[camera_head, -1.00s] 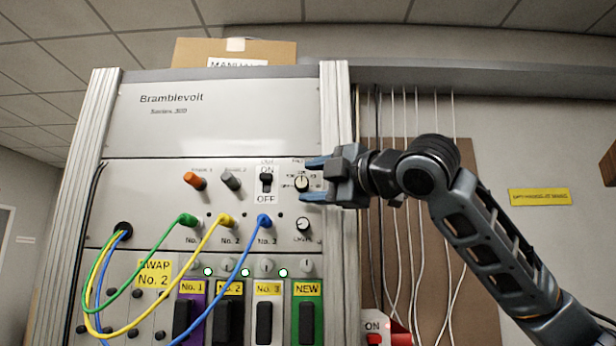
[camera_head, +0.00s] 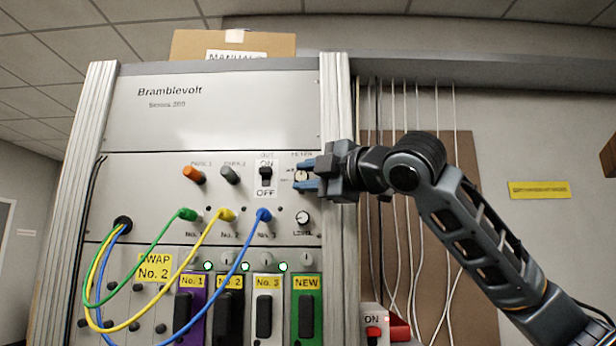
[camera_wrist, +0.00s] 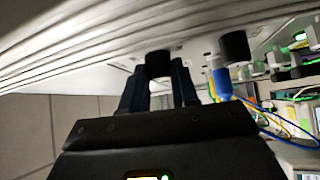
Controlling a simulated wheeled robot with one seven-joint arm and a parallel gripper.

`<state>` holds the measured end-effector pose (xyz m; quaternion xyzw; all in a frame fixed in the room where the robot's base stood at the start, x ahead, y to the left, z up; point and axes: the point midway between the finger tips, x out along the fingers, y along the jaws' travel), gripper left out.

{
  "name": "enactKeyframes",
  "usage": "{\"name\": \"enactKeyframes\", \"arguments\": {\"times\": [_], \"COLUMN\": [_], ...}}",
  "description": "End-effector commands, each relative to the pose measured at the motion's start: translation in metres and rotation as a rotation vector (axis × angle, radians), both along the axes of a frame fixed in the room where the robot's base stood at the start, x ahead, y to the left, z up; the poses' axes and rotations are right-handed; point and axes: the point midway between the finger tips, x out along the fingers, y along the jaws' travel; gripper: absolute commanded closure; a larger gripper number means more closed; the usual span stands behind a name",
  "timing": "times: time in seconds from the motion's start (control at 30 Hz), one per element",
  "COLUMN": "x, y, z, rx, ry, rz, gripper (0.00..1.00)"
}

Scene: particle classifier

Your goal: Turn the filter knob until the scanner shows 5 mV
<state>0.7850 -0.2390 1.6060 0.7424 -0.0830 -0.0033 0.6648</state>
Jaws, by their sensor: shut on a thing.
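The filter knob (camera_head: 301,175) is at the upper right of the Bramblevolt panel (camera_head: 140,190), under the small filter label. My gripper (camera_head: 303,176) comes in from the right, with one blue-grey finger above the knob and one below it. In the wrist view, the dark filter knob (camera_wrist: 158,63) sits between the two fingertips (camera_wrist: 159,75), and my gripper is shut on it. The knob's pointer is hard to make out.
The level knob (camera_head: 302,218) is just below my gripper. The ON/OFF switch (camera_head: 265,177) is left of it. An orange knob (camera_head: 194,175) and a grey knob (camera_head: 231,175) are farther left. Green, yellow and blue cables (camera_head: 236,270) hang across the panel's lower part.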

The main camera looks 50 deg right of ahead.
Motion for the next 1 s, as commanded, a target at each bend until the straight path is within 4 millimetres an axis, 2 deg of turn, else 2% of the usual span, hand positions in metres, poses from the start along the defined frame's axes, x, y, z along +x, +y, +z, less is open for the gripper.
{"name": "enactKeyframes", "arguments": {"times": [0.07, 0.47, 1.0], "x": [0.0, 0.001, 0.004], "y": [0.0, 0.001, 0.004], "z": [-0.001, -0.007, -0.014], "rx": [0.0, 0.052, 0.315], "ry": [0.002, -0.06, -0.393], "rz": [0.0, 0.003, 0.005], "gripper": [1.0, 1.0, 1.0]}}
